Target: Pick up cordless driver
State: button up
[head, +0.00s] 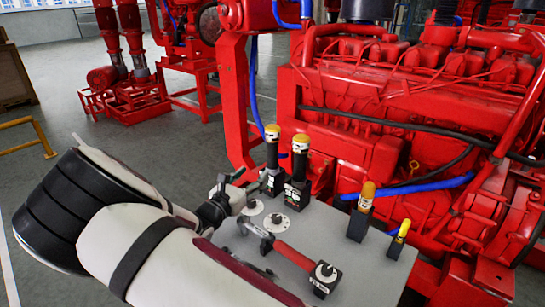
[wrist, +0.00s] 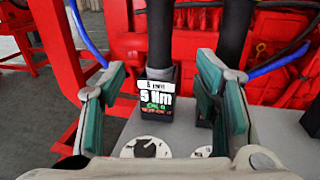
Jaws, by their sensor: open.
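Two upright black tools with yellow-orange tops stand side by side on a grey tabletop (head: 335,232); they look like cordless drivers. The left one (head: 272,150) is nearest my gripper (head: 243,192), and the right one (head: 298,160) stands just beside it. In the wrist view my gripper (wrist: 162,75) is open, with green-padded fingers spread and nothing held. Between the fingers, farther off, is a black upright tool with a "5 Nm" label on its base (wrist: 156,95). A second black tool (wrist: 235,35) shows partly behind the right finger. The tops are cut off there.
Shorter black-based tools with orange (head: 366,197) and yellow (head: 402,231) tops stand to the right. A red-handled tool (head: 296,257) lies across the front. White discs (head: 275,223) lie on the tabletop near my gripper. A large red engine (head: 400,110) rises close behind.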

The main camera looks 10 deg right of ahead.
aim_at(270, 157)
jog(key=x, duration=1.3)
jog(key=shift+w+r+b, duration=0.1)
jog(key=shift+w+b, duration=0.05)
jog(key=shift+b, duration=0.15)
jog(key=shift+d+r, duration=0.1)
grip_shut()
